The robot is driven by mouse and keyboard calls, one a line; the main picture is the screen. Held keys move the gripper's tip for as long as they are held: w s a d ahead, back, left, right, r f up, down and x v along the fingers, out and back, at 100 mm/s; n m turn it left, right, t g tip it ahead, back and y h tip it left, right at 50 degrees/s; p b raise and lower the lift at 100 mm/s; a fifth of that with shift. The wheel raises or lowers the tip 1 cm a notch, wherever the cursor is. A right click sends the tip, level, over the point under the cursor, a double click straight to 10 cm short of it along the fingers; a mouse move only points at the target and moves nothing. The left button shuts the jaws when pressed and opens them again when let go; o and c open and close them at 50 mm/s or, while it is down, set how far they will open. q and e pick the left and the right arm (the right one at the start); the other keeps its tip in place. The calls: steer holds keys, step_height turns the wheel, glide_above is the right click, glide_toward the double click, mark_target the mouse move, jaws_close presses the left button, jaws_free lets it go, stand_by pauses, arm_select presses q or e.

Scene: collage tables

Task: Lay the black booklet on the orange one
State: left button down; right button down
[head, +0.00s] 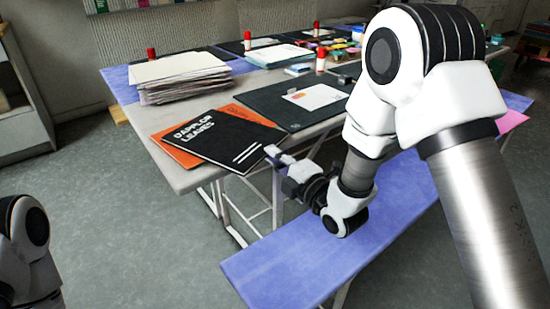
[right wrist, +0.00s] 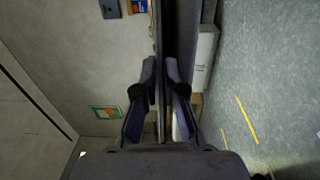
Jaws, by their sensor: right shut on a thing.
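The black booklet (head: 225,138), with white lettering on its cover, overlaps the orange booklet (head: 247,112) at the table's front left corner. Orange shows along the left and far sides of the black one. I cannot tell whether the two touch all over. My right gripper (head: 276,156) is shut on the near right corner of the black booklet. In the right wrist view the fingers (right wrist: 160,76) stand on either side of a thin edge-on strip, the black booklet (right wrist: 158,35). My left gripper is out of view; only part of my left arm shows.
A stack of papers (head: 180,72) stands behind the booklets. A dark mat (head: 275,105) with a white card (head: 315,96) lies to their right. Glue sticks (head: 321,60) stand farther back. A blue bench (head: 290,265) runs along the table's near side.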

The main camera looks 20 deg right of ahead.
steer(key=shift+f+b, duration=0.2)
steer(key=shift+b, duration=0.1)
steer(key=c, duration=1.3)
jaws_free()
steer(key=shift+o, duration=0.2)
steer(key=shift+r, duration=0.1)
